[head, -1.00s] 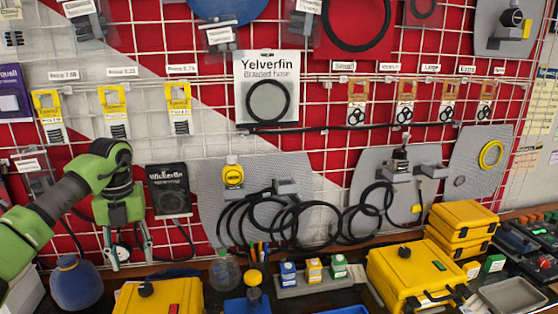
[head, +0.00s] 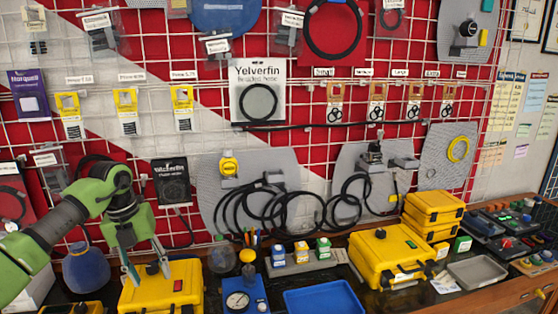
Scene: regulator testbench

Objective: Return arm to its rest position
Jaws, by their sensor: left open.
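My left arm comes in from the left, green and dark grey. Its gripper (head: 146,276) points down with two thin grey fingers spread apart. It is open, with nothing seen between the fingers. The fingers show in front of the yellow case (head: 183,295) at the lower left; I cannot tell whether they touch it. My right gripper is not in view.
A blue rounded vessel (head: 86,272) stands left of the gripper. A blue gauge block (head: 245,294) and blue tray (head: 324,299) lie to its right. Another yellow case (head: 392,255) stands further right. The grid wall behind carries hoses and hanging packages.

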